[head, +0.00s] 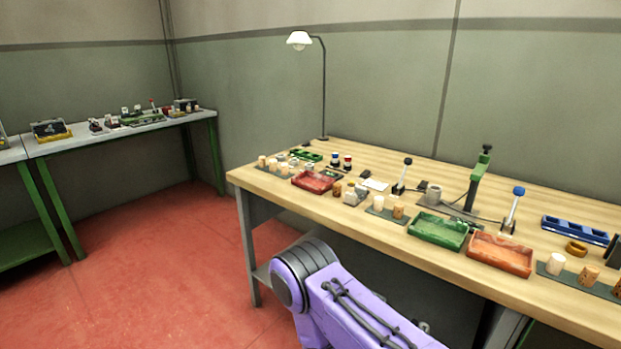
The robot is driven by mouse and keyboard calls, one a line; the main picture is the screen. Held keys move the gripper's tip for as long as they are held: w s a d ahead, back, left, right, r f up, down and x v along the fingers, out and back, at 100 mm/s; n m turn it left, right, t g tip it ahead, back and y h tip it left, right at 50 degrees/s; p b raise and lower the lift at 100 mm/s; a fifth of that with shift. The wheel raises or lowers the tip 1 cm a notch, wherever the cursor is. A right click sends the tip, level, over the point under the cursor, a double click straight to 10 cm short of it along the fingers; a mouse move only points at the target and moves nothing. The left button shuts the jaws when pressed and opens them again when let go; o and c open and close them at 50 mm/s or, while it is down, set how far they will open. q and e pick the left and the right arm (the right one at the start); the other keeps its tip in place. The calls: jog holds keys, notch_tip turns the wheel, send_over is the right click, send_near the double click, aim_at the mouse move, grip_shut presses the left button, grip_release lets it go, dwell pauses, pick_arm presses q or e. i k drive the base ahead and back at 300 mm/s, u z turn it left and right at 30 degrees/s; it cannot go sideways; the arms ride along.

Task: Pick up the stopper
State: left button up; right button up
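Several cork stoppers stand on the wooden workbench (395,243). A pale stopper (555,264) and a brown stopper (589,275) stand on a dark mat at the right. Another pale stopper (378,203) and a brown stopper (398,211) stand on a mat near the bench's middle. More small light stoppers (273,164) stand at the bench's left end. Which one the task means I cannot tell. A purple arm of mine shows low in the picture, in front of the bench. Neither gripper is in view.
A green tray (438,231), an orange tray (499,254) and a red tray (315,181) lie on the bench. A green press (478,180), levers and a blue rack (575,231) stand behind. A lamp (323,90) rises at the back. Red floor (150,275) is clear at left.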

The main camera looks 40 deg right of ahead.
aim_at(336, 188)
jog(key=i, duration=2.25)
jog(key=z, duration=3.2)
